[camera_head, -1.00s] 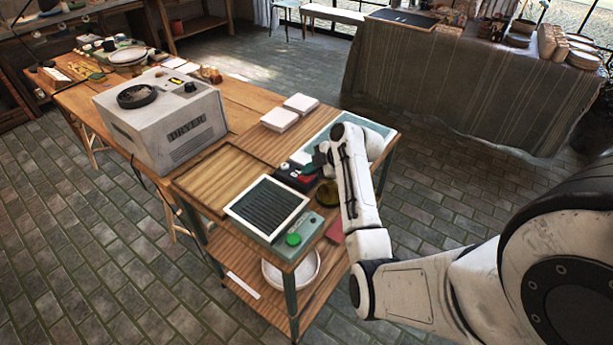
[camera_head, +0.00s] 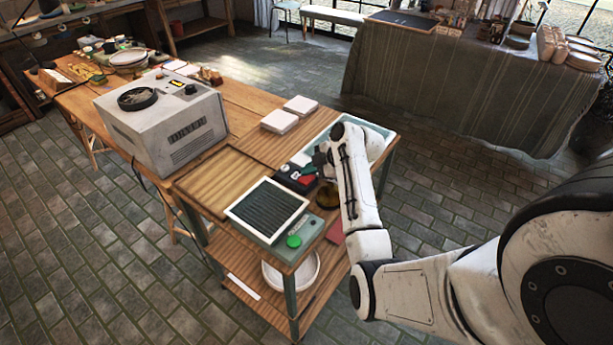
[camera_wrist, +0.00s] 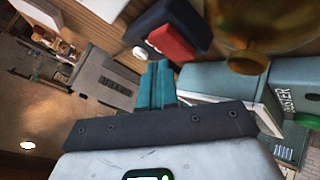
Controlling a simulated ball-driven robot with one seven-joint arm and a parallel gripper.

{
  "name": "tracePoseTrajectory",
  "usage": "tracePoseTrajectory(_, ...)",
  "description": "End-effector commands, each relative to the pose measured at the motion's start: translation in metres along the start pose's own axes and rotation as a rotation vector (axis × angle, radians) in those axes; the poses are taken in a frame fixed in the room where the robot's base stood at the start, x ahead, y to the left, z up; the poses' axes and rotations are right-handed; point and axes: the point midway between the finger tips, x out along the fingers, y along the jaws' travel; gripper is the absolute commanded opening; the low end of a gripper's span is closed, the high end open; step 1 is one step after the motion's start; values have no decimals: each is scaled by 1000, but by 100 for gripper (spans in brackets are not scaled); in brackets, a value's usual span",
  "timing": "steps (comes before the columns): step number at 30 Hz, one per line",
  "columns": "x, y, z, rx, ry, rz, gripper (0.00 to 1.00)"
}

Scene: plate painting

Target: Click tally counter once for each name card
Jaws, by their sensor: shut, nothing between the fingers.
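My gripper (camera_head: 317,162) is above the right end of the long wooden table, and its teal fingers are shut together and empty in the wrist view (camera_wrist: 157,85). A dark box with a red block on it (camera_head: 296,177) lies just below and beside the fingertips. In the wrist view the red block (camera_wrist: 172,40) and a small round white part at the box's edge show beyond the fingertips. I cannot tell whether this is the tally counter, or whether the fingers touch it. I cannot make out the name cards for certain.
A grey-green device labelled DUSTER (camera_wrist: 284,92) with a dark grille and a green button stands at the table's near corner. An amber round vessel (camera_head: 327,197) is close to my arm. A large grey dryer (camera_head: 165,125), a wooden board (camera_head: 221,178) and white tiles (camera_head: 279,121) are farther left.

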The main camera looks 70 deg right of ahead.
Motion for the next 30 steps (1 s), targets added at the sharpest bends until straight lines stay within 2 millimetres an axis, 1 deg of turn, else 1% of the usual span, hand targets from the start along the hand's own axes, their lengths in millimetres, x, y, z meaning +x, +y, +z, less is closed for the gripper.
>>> tracePoseTrajectory(1,-2,2,-2,0,0,0,0)
tracePoseTrajectory(14,-5,4,-4,0,0,1,0)
tracePoseTrajectory(30,-37,27,-27,0,0,2,0)
